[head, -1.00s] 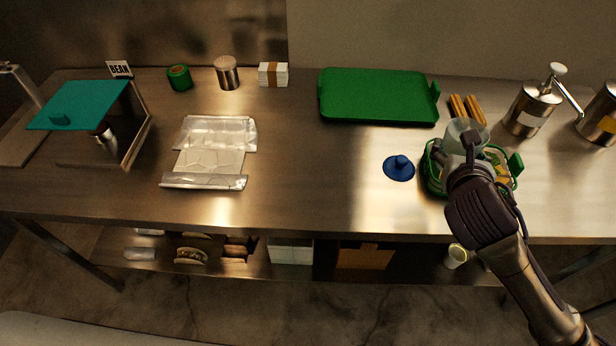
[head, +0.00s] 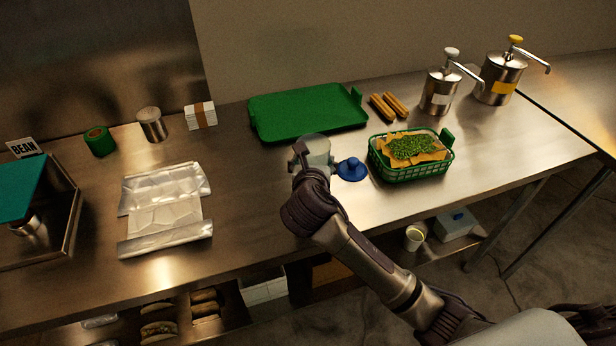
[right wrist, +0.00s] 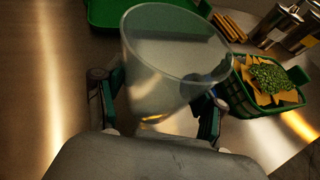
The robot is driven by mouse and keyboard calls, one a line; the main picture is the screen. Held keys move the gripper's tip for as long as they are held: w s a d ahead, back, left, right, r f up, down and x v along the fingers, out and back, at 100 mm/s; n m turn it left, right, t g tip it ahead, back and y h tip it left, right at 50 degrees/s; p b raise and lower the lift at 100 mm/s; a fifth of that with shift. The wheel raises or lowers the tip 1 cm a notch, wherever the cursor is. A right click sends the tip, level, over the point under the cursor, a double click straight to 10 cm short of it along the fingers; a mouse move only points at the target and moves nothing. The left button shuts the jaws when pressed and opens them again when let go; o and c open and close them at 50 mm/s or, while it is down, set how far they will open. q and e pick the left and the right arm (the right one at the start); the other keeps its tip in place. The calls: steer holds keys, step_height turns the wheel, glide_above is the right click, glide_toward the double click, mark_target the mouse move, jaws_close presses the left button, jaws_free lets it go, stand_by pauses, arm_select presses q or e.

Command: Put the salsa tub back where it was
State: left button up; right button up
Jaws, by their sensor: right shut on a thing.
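The salsa tub (head: 316,149) is a clear, see-through cup that looks empty. My right gripper (head: 312,164) is shut on it, left of the blue lid and in front of the green tray. In the right wrist view the tub (right wrist: 170,65) stands mouth up, slightly tilted, between the two fingers of the gripper (right wrist: 157,112). I cannot tell whether its base touches the table. The blue lid (head: 352,169) with a knob lies flat on the table. My left gripper is not in view.
A green basket (head: 410,172) of chips with green topping (head: 413,147) stands right of the lid. The green tray (head: 306,110) lies behind, churros (head: 388,106) and pump dispensers (head: 440,92) to its right. Foil (head: 165,208) lies left. Steel tabletop is bare between foil and tub.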

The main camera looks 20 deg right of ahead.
steer(key=shift+w+a+f, duration=0.1)
steer(key=shift+a+f, duration=0.15)
steer(key=shift+a, duration=0.15)
steer(key=shift+f, duration=2.1)
steer(key=shift+f, duration=0.1)
steer(key=o, duration=1.2)
steer(key=shift+a+r, duration=0.1)
steer(key=shift+r, duration=0.1)
steer(key=v, duration=1.2)
steer(key=shift+f, duration=0.1)
